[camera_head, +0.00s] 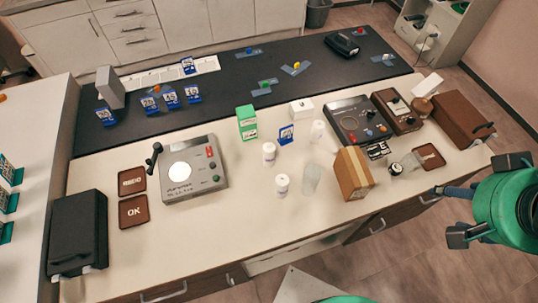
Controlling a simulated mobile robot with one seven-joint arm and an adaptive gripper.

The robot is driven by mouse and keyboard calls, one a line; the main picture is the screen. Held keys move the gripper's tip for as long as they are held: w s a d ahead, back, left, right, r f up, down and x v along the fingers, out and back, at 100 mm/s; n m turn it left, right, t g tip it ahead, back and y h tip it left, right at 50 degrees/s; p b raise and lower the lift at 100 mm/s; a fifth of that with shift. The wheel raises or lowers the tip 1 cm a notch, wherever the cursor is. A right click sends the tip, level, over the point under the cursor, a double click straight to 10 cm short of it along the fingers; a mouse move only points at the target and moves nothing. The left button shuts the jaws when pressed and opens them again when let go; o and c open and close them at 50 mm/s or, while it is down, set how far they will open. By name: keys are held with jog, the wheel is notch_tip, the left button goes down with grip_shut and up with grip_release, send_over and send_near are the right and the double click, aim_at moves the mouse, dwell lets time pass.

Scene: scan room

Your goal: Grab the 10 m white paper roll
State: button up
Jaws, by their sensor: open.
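Several small white cylinders stand on the light table top. One plain white cylinder (318,132) stands right of a blue-and-white card and may be the white paper roll. Two others, a white container (269,153) and a nearer white container (282,185), look like lidded bottles. No 10 m marking is readable, so I cannot tell for certain which is the roll. My gripper (485,200) is at the right edge, beyond the table's right front edge. Its dark fingers are spread apart with nothing seen between them, well away from the cylinders.
A brown carton (353,173) and a clear cup (312,178) stand near the cylinders. A green box (246,122) and a grey device (189,170) are to the left. Dark devices (358,121) and a brown case (462,120) fill the right. The table's front middle is clear.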

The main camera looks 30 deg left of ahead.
dwell(0.3)
jog(key=w+a+f+g+y, duration=0.15)
jog(key=w+a+f, duration=0.25)
jog(key=w+a, duration=0.6)
jog(key=w+a+f+g+h, duration=0.1)
jog(key=w+a+f+g, duration=0.15)
jog(key=w+a, duration=0.65)
jog(key=shift+g, duration=0.8)
jog(key=a+f, duration=0.7)
jog(key=a, duration=0.2)
jog(key=s+a+f+b, duration=0.1)
jog(key=a+f, duration=0.5)
jog(key=a, duration=0.3)
jog(key=s+a+f, duration=0.1)
jog(key=a+f, duration=0.6)
jog(key=a, duration=0.3)
jog(key=shift+f, duration=0.3)
jog(key=shift+a+f, duration=0.2)
jog(key=shift+a, duration=0.1)
jog(key=shift+f, duration=0.1)
